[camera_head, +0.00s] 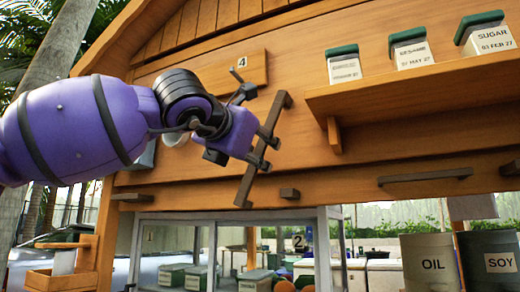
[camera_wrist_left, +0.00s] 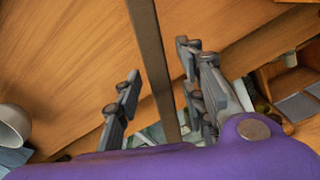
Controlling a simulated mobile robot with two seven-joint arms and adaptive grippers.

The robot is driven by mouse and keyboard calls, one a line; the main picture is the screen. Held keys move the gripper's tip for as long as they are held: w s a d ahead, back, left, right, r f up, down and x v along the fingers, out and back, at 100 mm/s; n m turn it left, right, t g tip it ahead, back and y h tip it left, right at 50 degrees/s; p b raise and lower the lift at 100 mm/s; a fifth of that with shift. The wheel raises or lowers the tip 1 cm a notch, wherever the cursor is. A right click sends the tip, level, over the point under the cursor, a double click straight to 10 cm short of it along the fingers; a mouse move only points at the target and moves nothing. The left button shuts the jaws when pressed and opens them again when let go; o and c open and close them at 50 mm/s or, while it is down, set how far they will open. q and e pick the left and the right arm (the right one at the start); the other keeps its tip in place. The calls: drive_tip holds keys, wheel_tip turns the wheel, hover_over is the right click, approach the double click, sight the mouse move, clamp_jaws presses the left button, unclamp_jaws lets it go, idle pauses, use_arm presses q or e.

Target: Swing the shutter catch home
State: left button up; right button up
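The shutter catch looks like a long dark bar (camera_head: 249,183) on the wooden wall, tilted with its upper end to the right. My left gripper (camera_head: 254,120) is at the bar's middle. In the left wrist view the bar (camera_wrist_left: 150,45) runs between the two fingers of the left gripper (camera_wrist_left: 158,62). The fingers are apart, with a gap visible on each side of the bar. I cannot tell whether either finger touches it. A small dark bracket (camera_head: 289,193) sits right of the bar's lower end. My right gripper is in neither view.
A wooden shelf (camera_head: 425,88) with several labelled tins juts out at the upper right. A dark handle (camera_head: 425,175) is on the beam below it. A plaque marked 4 (camera_head: 255,68) is behind the gripper. Oil (camera_head: 430,262) and soy (camera_head: 490,262) containers stand at the lower right.

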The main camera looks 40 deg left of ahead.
use_arm(q)
drive_tip(key=shift+x, duration=0.8)
drive_tip(key=shift+c, duration=0.4)
drive_tip(key=shift+s, duration=0.1)
clamp_jaws()
